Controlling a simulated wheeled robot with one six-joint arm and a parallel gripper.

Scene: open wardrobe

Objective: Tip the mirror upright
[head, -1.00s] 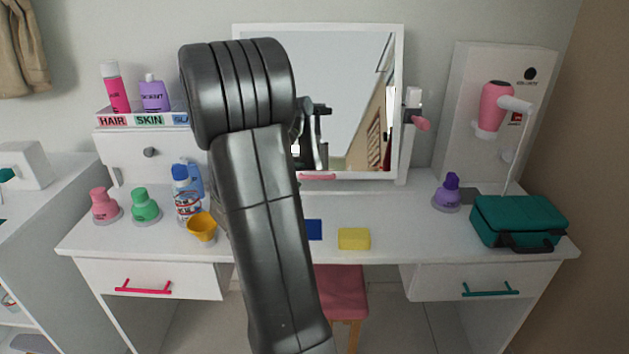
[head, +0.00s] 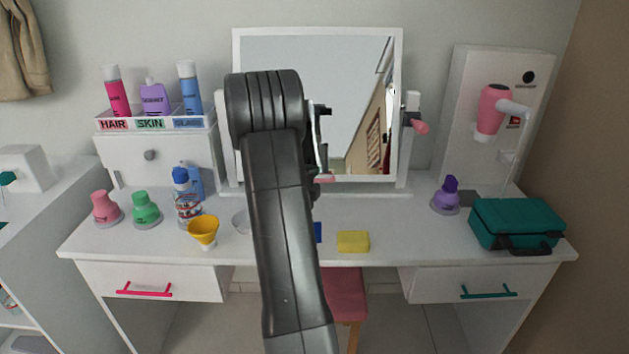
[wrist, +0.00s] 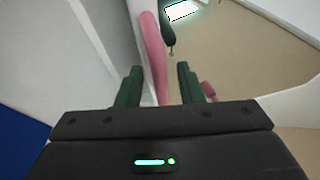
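The mirror (head: 350,75) stands at the back of the white vanity in a white frame. I cannot tell its exact tilt. A pink handle (head: 325,179) shows at its lower edge, partly hidden by my arm. My gripper (head: 322,145) is in front of the lower mirror, largely hidden behind my arm. In the wrist view, my gripper (wrist: 159,85) has its two dark green fingers apart. The pink handle (wrist: 153,55) lies in the gap between them in the picture, closer to the left finger. I see no clear grip on it.
A pink side knob (head: 418,126) is on the mirror's right support. A yellow sponge (head: 353,241), a yellow cup (head: 203,231) and several bottles stand on the vanity. A teal case (head: 516,224) is at the right. The tabletop between the sponge and case is clear.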

